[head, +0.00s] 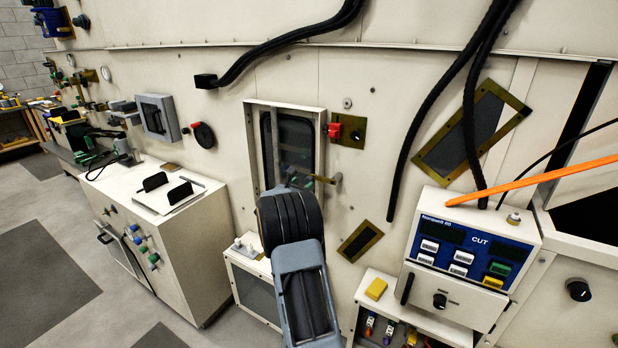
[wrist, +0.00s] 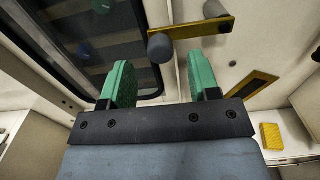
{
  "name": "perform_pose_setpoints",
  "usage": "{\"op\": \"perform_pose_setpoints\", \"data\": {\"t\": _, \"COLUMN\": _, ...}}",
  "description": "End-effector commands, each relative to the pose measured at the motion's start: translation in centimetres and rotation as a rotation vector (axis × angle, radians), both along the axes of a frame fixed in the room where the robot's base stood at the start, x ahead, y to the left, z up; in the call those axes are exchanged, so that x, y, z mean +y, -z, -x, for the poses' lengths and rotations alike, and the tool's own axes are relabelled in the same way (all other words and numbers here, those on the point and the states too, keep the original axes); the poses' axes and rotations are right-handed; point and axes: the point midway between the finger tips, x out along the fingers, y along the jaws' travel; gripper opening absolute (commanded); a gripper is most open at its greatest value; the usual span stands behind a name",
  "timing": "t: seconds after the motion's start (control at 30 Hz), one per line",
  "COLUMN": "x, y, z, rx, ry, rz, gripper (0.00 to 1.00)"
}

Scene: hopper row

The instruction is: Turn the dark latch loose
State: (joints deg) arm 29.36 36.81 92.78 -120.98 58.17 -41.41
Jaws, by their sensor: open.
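A flat brass bar (wrist: 192,28) with a dark grey round knob (wrist: 160,47) at its left end crosses the edge of a dark window panel; it looks like the latch. In the head view the bar (head: 326,179) shows just right of my wrist, at the window frame's right side. My gripper (wrist: 161,78) has green fingers, open and empty. The knob lies beyond the fingertips, roughly centred between them in the wrist view; I see no contact.
The dark window (head: 296,140) sits in a pale raised frame. A red block with a brass plate (head: 350,131) is at its upper right. A yellow block (head: 376,288) lies on a low ledge, right of my arm. Black hoses (head: 440,108) hang to the right.

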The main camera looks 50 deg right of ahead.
Motion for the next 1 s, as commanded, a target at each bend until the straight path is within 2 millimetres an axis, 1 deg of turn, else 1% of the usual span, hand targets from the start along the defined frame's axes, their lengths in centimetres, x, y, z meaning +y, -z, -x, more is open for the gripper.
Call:
{"op": "perform_pose_setpoints", "data": {"t": 0.03, "x": -0.9, "y": -0.2, "z": -0.2, "rx": 0.000, "ry": 0.002, "rz": -0.001, "gripper": 0.56}}
{"op": "perform_pose_setpoints", "data": {"t": 0.1, "x": -1.9, "y": -0.2, "z": -0.4, "rx": 0.000, "ry": 0.002, "rz": -0.001, "gripper": 0.56}}
{"op": "perform_pose_setpoints", "data": {"t": 0.3, "x": -3.9, "y": -0.1, "z": -1.0, "rx": 0.000, "ry": 0.001, "rz": -0.001, "gripper": 0.56}}
{"op": "perform_pose_setpoints", "data": {"t": 0.5, "x": -4.7, "y": 0.0, "z": -1.2, "rx": -0.001, "ry": 0.000, "rz": -0.001, "gripper": 0.56}}
{"op": "perform_pose_setpoints", "data": {"t": 0.77, "x": -4.8, "y": 0.0, "z": -1.2, "rx": -0.001, "ry": -0.001, "rz": -0.001, "gripper": 0.56}}
{"op": "perform_pose_setpoints", "data": {"t": 0.87, "x": -4.8, "y": 0.0, "z": -1.2, "rx": -0.001, "ry": 0.000, "rz": -0.001, "gripper": 0.48}}
{"op": "perform_pose_setpoints", "data": {"t": 1.0, "x": -4.8, "y": 0.0, "z": -1.2, "rx": -0.001, "ry": 0.000, "rz": -0.001, "gripper": 0.35}}
